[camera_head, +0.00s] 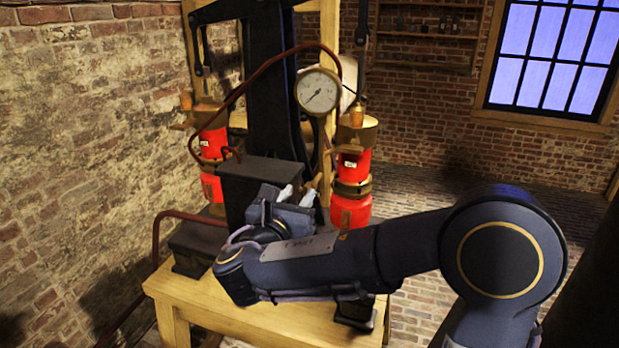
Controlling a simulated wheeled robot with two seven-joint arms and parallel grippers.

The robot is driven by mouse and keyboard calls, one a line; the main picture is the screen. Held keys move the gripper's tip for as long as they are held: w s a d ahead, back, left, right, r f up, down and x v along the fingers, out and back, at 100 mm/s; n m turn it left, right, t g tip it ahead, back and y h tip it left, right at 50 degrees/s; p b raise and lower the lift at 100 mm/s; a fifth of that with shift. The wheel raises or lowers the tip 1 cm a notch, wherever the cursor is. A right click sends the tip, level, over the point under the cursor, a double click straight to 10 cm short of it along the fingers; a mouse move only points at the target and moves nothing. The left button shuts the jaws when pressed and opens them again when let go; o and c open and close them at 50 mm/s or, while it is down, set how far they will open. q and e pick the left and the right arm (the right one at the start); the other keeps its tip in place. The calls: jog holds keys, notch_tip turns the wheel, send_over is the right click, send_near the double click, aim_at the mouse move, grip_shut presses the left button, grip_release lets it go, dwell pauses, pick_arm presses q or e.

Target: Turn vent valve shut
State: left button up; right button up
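My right arm comes in from the right and crosses the front of the apparatus. My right gripper (297,195) is beside the dark box (262,170), pointing away from the camera. Its two pale fingertips show apart, with nothing seen held between them. I cannot clearly make out the vent valve; a small brass-coloured piece (315,183) just beyond the fingertips may be part of it. Whether the gripper touches it, I cannot tell. The gripper and wrist hide what lies directly behind them. My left gripper is not in view.
The apparatus stands on a wooden bench (215,308). A dark red pipe (262,66) arches overhead. Floor at right is clear.

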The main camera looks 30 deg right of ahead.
aim_at(305, 187)
jog(key=p+x, duration=0.1)
jog(key=x, duration=0.6)
jog(key=shift+d, duration=0.2)
jog(key=shift+c, duration=0.3)
jog(key=shift+f, duration=0.1)
grip_shut()
